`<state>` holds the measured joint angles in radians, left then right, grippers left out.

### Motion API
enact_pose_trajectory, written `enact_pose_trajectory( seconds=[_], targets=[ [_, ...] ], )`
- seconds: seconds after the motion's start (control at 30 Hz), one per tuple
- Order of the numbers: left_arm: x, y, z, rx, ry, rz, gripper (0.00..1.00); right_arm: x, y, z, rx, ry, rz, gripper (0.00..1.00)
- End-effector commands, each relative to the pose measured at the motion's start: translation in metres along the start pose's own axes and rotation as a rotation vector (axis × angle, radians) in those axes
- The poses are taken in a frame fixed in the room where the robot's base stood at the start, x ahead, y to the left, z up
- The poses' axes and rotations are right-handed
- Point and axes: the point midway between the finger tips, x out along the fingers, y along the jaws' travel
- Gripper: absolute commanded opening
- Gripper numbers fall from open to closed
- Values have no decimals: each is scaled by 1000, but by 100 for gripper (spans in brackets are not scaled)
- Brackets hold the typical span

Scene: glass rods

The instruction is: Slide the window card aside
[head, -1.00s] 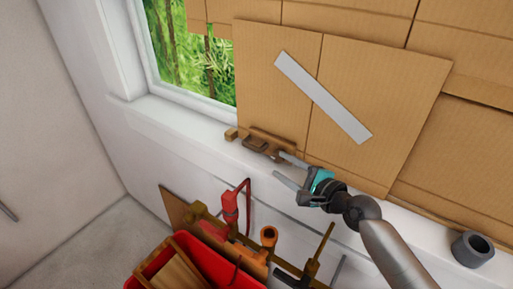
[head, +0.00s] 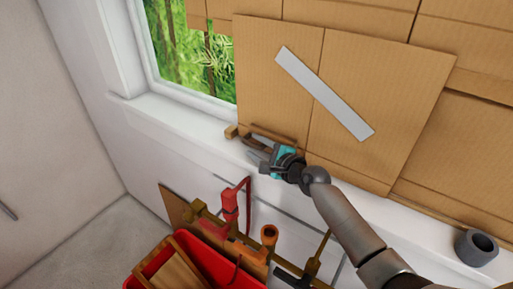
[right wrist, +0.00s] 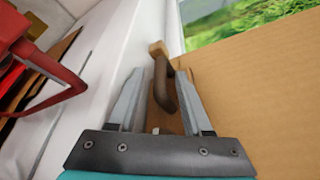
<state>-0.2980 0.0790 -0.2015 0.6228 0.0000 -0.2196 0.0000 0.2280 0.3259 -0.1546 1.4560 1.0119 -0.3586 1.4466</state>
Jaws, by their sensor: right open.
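The window card (head: 390,90) is a brown cardboard sheet with a grey tape strip (head: 325,93) across it. It covers the window right of the open pane. A brown handle (right wrist: 163,85) sits near its lower left edge. My right gripper (head: 257,150) is open at the sill by this handle. In the right wrist view the handle stands between the two spread fingers (right wrist: 165,100), with gaps to both. In the head view the gripper partly hides the handle. My left gripper is not in view.
A small wooden block (head: 231,131) is at the rail's left end. Below the sill are a red bin (head: 145,277) and a rack of tools, with a red tool (head: 230,205). A dark grey ring (head: 477,247) stands on the sill at right.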

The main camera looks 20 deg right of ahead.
Motion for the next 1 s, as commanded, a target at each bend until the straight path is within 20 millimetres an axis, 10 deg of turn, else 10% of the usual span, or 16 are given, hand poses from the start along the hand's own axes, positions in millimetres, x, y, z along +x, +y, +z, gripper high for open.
enact_pose_trajectory(
  seconds=[0.23, 0.67, 1.0],
  targets=[
    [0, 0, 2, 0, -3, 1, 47, 0, 0, 0, 0, 0, 0, 48],
    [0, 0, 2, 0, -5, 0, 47, 0, 0, 0, 0, 0, 1, 0],
    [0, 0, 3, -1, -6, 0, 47, 0, 1, 0, 1, 1, 2, 0]
  ],
)
